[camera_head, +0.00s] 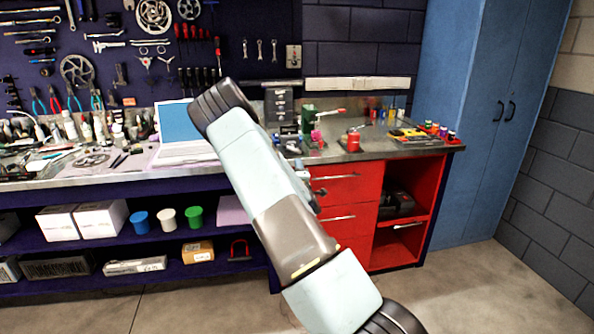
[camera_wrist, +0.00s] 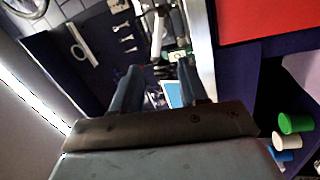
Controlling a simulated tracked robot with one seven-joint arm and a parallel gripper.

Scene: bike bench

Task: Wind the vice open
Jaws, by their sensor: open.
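In the wrist view my gripper (camera_wrist: 158,70) is open, its two dark blue fingers apart with nothing held between them. Beyond the fingertips are the bench's front edge and a pale metal part (camera_wrist: 158,30) that may belong to the vice. In the head view a small grey metal object (camera_head: 291,146) on the bench, just right of my arm, may be the vice; my arm covers part of that area. I cannot make out its jaws or handle, or how far open it is.
A laptop (camera_head: 180,122) stands open left of my arm. Red drawers (camera_head: 345,185) lie below the bench top, and cups (camera_head: 166,217) stand on the shelf. The floor at right is clear.

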